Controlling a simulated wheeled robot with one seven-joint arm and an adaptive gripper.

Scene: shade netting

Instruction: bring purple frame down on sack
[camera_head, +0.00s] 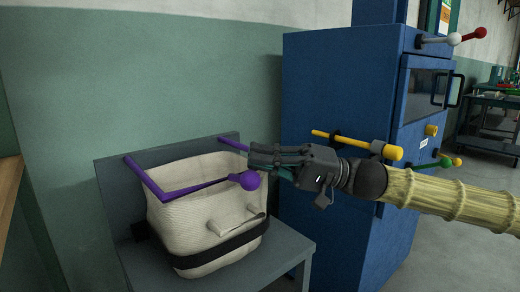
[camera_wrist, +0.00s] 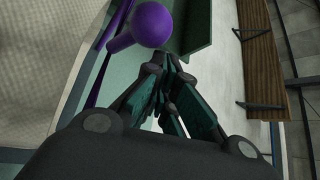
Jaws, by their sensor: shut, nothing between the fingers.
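The purple frame (camera_head: 200,188) lies low across the top of the sack in the head view, with its ball-ended handle toward the front. In the wrist view its purple ball (camera_wrist: 153,24) shows at the top, just beyond my fingertips. The cream woven sack (camera_head: 200,225) stands upright on a grey seat with a dark strap around it; its pale cloth also fills the left of the wrist view (camera_wrist: 30,60). My gripper (camera_head: 252,158) is shut and empty, above and right of the purple ball and apart from it. My fingers hide part of the frame's right arm.
A tall blue cabinet (camera_head: 335,85) with yellow and red-white handles stands right behind my arm. The grey stand (camera_head: 290,243) holds the sack against a green wall. A wooden shelf (camera_head: 10,190) is at the far left; open floor lies at the right.

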